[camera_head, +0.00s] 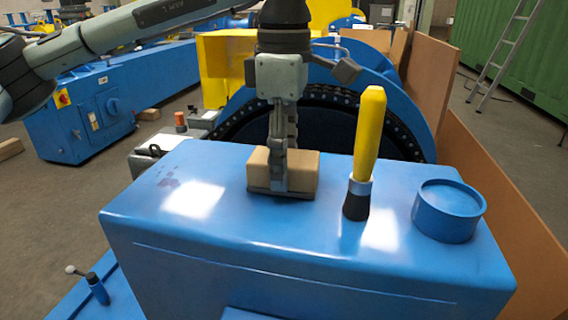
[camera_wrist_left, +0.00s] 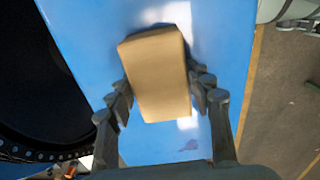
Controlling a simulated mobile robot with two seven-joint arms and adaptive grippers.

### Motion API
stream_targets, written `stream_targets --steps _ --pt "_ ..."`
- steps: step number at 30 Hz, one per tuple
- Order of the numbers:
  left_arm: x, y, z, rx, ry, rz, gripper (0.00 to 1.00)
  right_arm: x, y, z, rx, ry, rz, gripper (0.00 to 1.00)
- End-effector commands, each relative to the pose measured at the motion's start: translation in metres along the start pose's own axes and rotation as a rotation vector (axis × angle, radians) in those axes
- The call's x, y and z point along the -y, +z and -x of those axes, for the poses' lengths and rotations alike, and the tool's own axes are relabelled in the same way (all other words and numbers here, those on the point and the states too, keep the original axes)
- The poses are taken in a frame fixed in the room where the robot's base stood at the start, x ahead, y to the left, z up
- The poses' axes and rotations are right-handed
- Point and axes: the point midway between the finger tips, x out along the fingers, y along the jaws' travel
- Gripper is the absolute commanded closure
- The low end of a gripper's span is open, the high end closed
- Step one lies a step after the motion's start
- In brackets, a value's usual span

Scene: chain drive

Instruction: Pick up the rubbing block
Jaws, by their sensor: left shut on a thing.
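The rubbing block (camera_head: 303,172) is a tan, box-shaped block with a dark underside. In the head view it is at the top of the blue housing (camera_head: 200,235), left of the yellow-handled brush. My left gripper (camera_head: 279,185) comes down from above and is shut on the block, with a finger across its near face. In the left wrist view the block (camera_wrist_left: 158,75) sits between the two fingers of the gripper (camera_wrist_left: 163,95). I cannot tell whether the block touches the housing or is just clear of it. My right gripper is not in view.
A brush with a yellow handle (camera_head: 368,130) stands upright on the housing, right of the block. A round blue cap (camera_head: 448,210) is at the housing's right end. A dark chain wheel (camera_head: 330,125) with a blue guard is behind. The housing's left top is clear.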

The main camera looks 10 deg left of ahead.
Motion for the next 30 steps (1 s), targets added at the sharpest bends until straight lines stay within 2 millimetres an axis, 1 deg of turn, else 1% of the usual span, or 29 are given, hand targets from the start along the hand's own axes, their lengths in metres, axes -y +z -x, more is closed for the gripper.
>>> stream_targets --steps 5,8,10,16,20,24,30 --pt "0.000 0.001 0.020 0.002 0.003 0.000 0.82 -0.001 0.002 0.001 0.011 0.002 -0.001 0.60" --pt "0.000 0.001 0.038 0.002 0.002 0.001 0.82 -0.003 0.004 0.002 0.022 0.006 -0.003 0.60" --pt "0.009 -0.010 0.044 0.003 0.003 0.002 0.82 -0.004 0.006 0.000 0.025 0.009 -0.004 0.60" --pt "0.037 -0.038 0.068 0.002 0.003 0.001 0.82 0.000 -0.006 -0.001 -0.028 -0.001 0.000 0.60" --pt "0.053 -0.055 0.083 0.002 0.005 0.003 0.82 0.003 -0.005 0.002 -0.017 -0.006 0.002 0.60" --pt "0.067 -0.068 0.095 0.001 0.003 0.003 0.82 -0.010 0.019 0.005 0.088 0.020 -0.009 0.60" --pt "0.078 -0.080 0.104 0.001 0.002 0.001 0.82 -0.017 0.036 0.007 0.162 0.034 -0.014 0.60"
